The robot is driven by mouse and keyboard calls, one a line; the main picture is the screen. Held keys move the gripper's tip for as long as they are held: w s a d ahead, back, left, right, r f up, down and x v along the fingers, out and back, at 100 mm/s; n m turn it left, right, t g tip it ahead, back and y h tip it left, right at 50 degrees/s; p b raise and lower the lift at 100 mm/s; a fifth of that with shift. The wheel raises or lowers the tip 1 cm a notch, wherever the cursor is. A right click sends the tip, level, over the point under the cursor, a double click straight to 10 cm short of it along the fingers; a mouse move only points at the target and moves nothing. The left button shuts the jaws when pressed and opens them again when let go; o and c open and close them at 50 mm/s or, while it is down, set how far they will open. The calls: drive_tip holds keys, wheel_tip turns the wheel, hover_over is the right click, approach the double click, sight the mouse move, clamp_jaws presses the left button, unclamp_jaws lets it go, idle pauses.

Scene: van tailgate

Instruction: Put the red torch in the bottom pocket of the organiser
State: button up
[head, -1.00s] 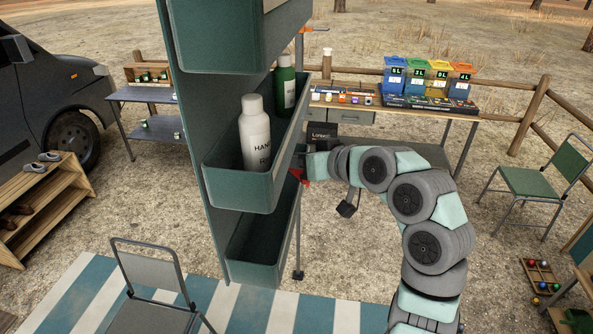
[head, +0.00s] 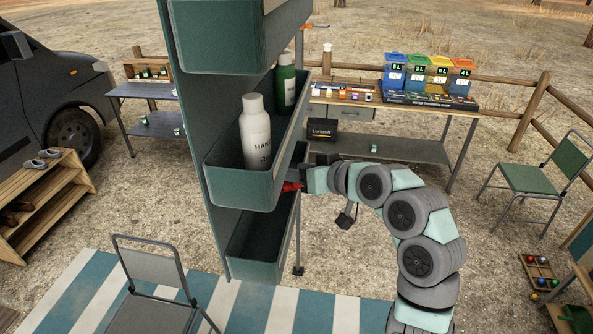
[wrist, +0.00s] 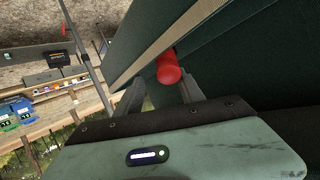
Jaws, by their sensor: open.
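The organiser (head: 190,150) is a tall dark green hanging panel with pockets one above another. Its bottom pocket (head: 250,268) shows no contents in its visible part. The red torch (head: 290,187) shows as a small red piece at the right end of the organiser, just above the bottom pocket and under the middle one. In the wrist view the torch's round red end (wrist: 168,68) lies between my fingers, beside green panels. My gripper (wrist: 162,92) is open around the torch. I cannot tell whether the torch rests on anything or touches a finger.
The middle pocket (head: 235,185) holds a white bottle (head: 255,135) and a green bottle (head: 285,88), close above my gripper. A workbench (head: 400,150) with coloured bins stands behind.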

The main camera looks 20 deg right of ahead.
drive_tip(key=b+v, duration=0.1)
drive_tip(key=v, duration=1.1)
drive_tip(key=shift+r, duration=0.15)
